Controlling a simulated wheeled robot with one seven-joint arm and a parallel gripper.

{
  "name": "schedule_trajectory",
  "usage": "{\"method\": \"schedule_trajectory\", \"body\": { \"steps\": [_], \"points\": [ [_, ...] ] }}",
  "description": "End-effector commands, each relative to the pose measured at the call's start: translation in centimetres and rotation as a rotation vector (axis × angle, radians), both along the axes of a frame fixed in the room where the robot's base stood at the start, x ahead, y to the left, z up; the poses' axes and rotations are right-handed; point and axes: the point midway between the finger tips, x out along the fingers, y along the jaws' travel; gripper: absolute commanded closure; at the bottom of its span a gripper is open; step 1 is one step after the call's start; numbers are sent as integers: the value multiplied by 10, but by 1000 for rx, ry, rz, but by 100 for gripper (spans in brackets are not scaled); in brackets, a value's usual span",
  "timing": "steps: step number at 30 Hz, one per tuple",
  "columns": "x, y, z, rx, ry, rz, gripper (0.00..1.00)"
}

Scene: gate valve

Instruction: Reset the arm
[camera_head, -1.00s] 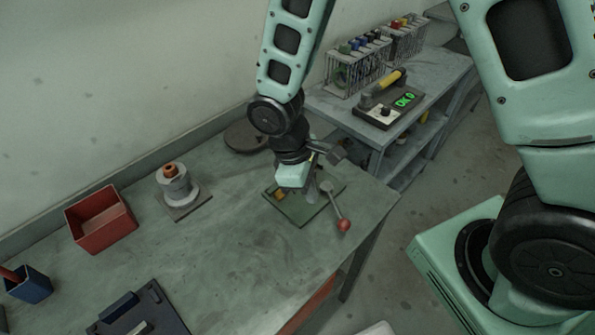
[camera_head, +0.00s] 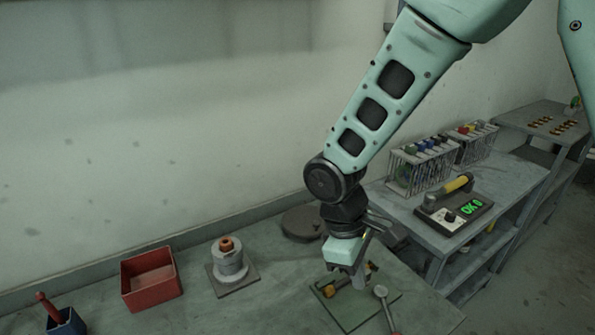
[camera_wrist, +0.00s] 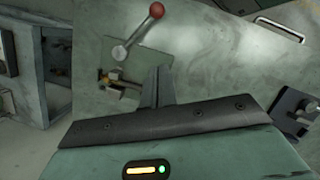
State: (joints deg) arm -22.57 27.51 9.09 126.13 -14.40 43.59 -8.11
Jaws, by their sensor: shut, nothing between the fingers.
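My gripper (camera_head: 357,278) hangs pointing down above the green base plate (camera_head: 352,318) on the bench. Its fingers are together with nothing seen between them; they also show in the wrist view (camera_wrist: 157,85). The valve fitting (camera_head: 328,290), with brass-coloured parts, sits on the plate, partly behind the fingers. Its lever (camera_head: 388,308) runs toward the front edge of the head view, where its end is cut off. In the wrist view the lever's red ball (camera_wrist: 156,10) shows whole, apart from the fingers.
On the bench (camera_head: 215,312) stand a flanged grey part with an orange top (camera_head: 228,257), a red bin (camera_head: 150,280), a blue cup (camera_head: 65,322) and a dark round disc (camera_head: 302,223).

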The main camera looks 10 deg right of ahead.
Motion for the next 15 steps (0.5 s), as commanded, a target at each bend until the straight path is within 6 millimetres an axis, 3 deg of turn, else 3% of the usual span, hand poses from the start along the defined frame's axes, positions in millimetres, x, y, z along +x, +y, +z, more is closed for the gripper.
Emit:
{"method": "schedule_trajectory", "body": {
  "steps": [5, 9, 15],
  "points": [
    [-24, 13, 26, 60, -43, -41, 100],
    [-62, 26, 57, 139, -100, -103, 100],
    [-111, 31, 82, 225, -169, -182, 100]
  ]
}}
